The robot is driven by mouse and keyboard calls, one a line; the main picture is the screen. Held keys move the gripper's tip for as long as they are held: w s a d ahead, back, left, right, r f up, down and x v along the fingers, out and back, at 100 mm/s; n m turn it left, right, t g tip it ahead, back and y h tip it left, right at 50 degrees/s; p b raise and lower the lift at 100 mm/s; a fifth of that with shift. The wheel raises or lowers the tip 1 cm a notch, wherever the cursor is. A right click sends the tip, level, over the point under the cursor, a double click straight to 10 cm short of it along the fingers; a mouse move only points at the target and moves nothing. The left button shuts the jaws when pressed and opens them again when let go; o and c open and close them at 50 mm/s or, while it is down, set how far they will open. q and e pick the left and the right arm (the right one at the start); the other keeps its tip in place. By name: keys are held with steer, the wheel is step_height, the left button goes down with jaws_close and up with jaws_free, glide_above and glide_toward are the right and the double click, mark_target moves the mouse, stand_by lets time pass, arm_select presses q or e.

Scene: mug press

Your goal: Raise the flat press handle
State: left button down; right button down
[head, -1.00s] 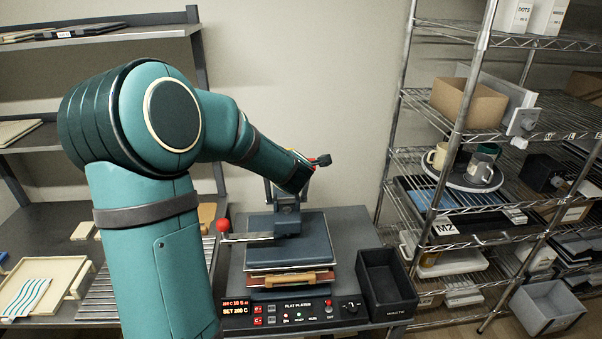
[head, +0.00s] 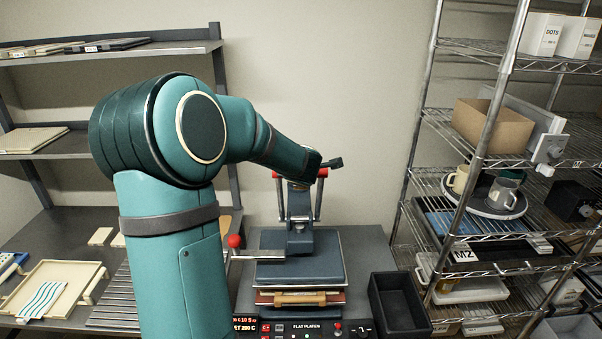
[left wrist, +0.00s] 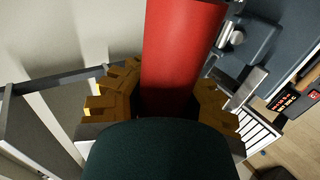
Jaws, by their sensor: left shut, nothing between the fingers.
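The flat press (head: 300,262) stands on the bench in the head view, with its red handle bar (head: 277,174) at the top of two near-upright metal arms. My left gripper (head: 331,164) is at the bar's right end, and my forearm hides the bar's middle. In the left wrist view, the red bar (left wrist: 182,55) runs between the two yellow-brown fingers and close to them. The gripper is shut with nothing held; its fingertips are partly hidden. A red ball knob (head: 235,241) is on a side lever. My right gripper is not in view.
A dark open bin (head: 399,305) stands right of the press. A wire shelf (head: 480,165) with mugs and boxes is at the right. A cream tray (head: 55,285) with a striped cloth is at the left. The wall behind the handle is clear.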

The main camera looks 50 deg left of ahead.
arm_select(q)
steer(key=shift+r, duration=0.25)
steer(key=c, duration=1.2)
jaws_free()
steer(key=shift+d, duration=0.1)
steer(key=o, duration=0.6)
steer(key=shift+s+d+r, duration=0.1)
steer(key=shift+s+d, duration=0.1)
steer(key=v, duration=1.1)
steer(key=shift+s+d, duration=0.15)
steer(key=shift+d, duration=0.05)
